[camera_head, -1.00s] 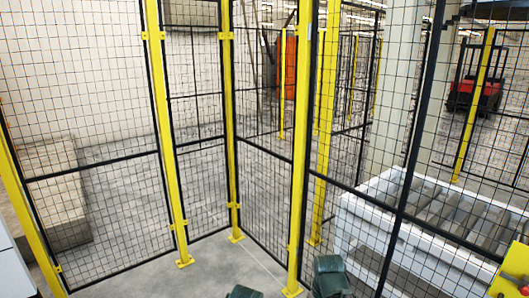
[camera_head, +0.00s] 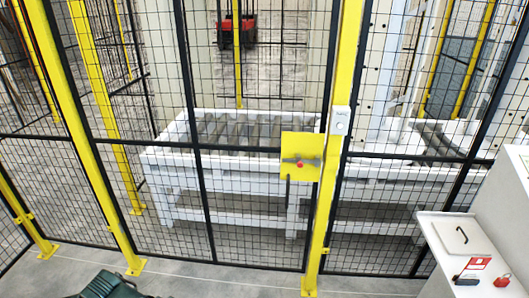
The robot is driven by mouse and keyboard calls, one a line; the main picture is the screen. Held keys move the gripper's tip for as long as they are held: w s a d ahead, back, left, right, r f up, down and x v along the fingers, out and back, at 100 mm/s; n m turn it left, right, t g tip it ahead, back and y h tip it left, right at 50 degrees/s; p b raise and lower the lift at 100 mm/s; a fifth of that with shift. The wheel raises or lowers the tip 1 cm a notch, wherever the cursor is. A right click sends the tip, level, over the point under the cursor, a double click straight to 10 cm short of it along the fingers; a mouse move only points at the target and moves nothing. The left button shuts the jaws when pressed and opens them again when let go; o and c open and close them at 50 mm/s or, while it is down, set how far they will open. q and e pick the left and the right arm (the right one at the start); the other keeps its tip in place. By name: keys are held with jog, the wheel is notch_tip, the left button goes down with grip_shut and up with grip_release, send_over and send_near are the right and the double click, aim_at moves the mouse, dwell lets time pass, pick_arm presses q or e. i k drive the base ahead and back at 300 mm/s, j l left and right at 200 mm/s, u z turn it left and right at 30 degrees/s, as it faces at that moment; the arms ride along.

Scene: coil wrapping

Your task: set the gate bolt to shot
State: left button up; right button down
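The gate bolt (camera_head: 300,162) is a small grey bar with a red knob, lying roughly level on a square yellow plate (camera_head: 300,143). The plate sits on the mesh gate (camera_head: 260,200) beside a yellow post (camera_head: 322,215), in the middle right of the head view. The bolt is too small to tell whether its end reaches into the post. Neither of my grippers is in view. A dark green part of mine shows at the bottom left edge, well apart from the bolt.
A white box (camera_head: 340,121) is on the post above the plate. Behind the mesh stands a white roller conveyor (camera_head: 225,150), with a red vehicle (camera_head: 237,32) farther back. At right, a white cabinet (camera_head: 450,238) bears a red tag (camera_head: 479,262) and a red padlock (camera_head: 503,280).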

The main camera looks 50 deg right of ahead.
aim_at(300, 164)
jog(key=z, duration=1.9)
